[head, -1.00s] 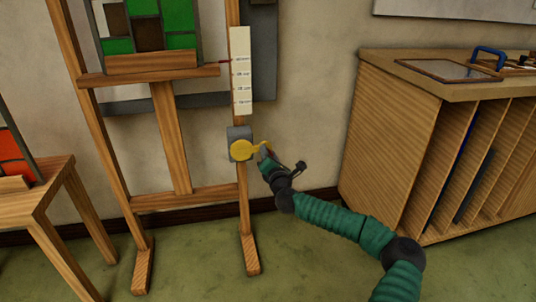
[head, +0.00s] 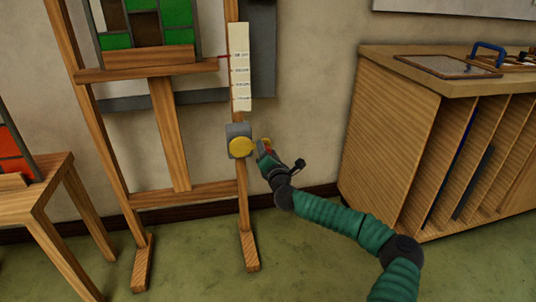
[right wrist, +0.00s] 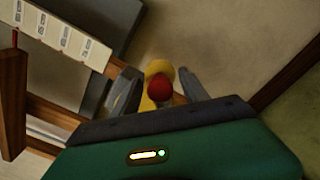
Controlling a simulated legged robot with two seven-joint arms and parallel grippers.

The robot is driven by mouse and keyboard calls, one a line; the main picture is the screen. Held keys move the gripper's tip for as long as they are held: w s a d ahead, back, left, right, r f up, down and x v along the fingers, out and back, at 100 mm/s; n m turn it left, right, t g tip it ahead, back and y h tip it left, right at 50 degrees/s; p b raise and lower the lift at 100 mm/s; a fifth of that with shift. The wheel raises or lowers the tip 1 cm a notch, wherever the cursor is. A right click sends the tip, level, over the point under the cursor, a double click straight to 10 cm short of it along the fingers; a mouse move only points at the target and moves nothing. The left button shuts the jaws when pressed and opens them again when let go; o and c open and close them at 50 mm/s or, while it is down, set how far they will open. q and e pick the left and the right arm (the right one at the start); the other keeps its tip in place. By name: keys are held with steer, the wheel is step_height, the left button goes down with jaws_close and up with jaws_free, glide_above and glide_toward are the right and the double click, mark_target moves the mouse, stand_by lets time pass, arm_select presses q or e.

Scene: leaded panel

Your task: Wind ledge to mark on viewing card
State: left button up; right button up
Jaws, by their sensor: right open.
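The wooden easel's ledge (head: 150,69) carries a green and brown leaded panel (head: 148,22). A red pointer (head: 224,57) reaches from the ledge to the white marked card (head: 240,80), close to its top printed mark; the print is too small to read. Below the card is a grey winder box (head: 238,130) with a yellow crank disc (head: 241,147). In the right wrist view, the crank's red knob (right wrist: 159,87) shows between the two fingers. My right gripper (head: 264,147) is open, just right of the disc; contact with the knob cannot be told. My left gripper is out of view.
A wooden cabinet (head: 390,140) with upright slots stands at the right, with a framed sheet (head: 445,66) and a blue-handled tool (head: 488,52) on top. A wooden stool (head: 35,190) with a red panel stands at the left. The floor before the easel is clear.

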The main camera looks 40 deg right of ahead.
steer(key=p+v, duration=0.6)
steer(key=v, duration=1)
steer(key=shift+s+a+p, duration=0.3)
steer(key=shift+p, duration=0.1)
steer(key=shift+f, duration=0.15)
